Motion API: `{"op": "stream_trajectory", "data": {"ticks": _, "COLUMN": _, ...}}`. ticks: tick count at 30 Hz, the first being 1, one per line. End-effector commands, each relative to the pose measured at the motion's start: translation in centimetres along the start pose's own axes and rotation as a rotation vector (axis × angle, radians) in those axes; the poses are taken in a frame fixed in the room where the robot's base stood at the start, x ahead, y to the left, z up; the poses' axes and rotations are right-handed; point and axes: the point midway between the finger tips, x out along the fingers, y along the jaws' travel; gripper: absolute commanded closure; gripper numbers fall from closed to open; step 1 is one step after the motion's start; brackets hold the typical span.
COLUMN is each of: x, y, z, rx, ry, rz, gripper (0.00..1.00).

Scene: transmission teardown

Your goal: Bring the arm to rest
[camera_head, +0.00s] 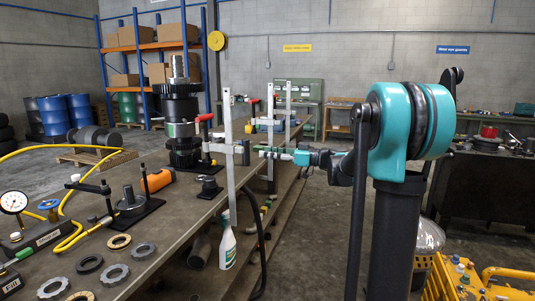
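My arm shows at the right of the head view, with a large teal and black joint and dark links running downward and out of the bottom of the frame. A smaller teal and black section reaches left from it, in front of the workbench's right edge. My gripper (272,154) seems to be the small pale and dark part at that section's tip, near an upright grey clamp bar (230,160). It is too small to tell whether its fingers are open or shut, or whether it touches the bar. I see nothing clearly held.
The workbench (190,215) carries a dark gear stack (180,125), loose rings (115,274), a dial gauge (13,202) and yellow hoses. Yellow equipment (470,280) stands at lower right. Open floor lies between the benches.

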Motion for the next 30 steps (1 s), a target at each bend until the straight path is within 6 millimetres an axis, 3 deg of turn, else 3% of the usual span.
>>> {"op": "stream_trajectory", "data": {"ticks": 5, "x": -0.1, "y": -1.2, "z": 1.3, "rx": 0.037, "ry": -0.049, "rz": 0.001, "gripper": 0.60}}
{"op": "stream_trajectory", "data": {"ticks": 8, "x": -0.6, "y": -3.9, "z": 4.4, "rx": 0.124, "ry": -0.163, "rz": 0.015, "gripper": 0.60}}
{"op": "stream_trajectory", "data": {"ticks": 13, "x": -3.8, "y": -10.3, "z": 12.8, "rx": 0.346, "ry": -0.460, "rz": 0.121, "gripper": 0.60}}
{"op": "stream_trajectory", "data": {"ticks": 17, "x": -8.1, "y": -14.9, "z": 19.2, "rx": 0.498, "ry": -0.674, "rz": 0.277, "gripper": 0.60}}
{"op": "stream_trajectory", "data": {"ticks": 21, "x": -14.0, "y": -19.3, "z": 25.3, "rx": 0.623, "ry": -0.860, "rz": 0.505, "gripper": 0.60}}
{"op": "stream_trajectory", "data": {"ticks": 25, "x": -19.8, "y": -22.5, "z": 29.6, "rx": 0.694, "ry": -0.972, "rz": 0.738, "gripper": 0.60}}
{"op": "stream_trajectory", "data": {"ticks": 30, "x": -25.2, "y": -24.9, "z": 32.5, "rx": 0.725, "ry": -1.029, "rz": 0.970, "gripper": 0.60}}
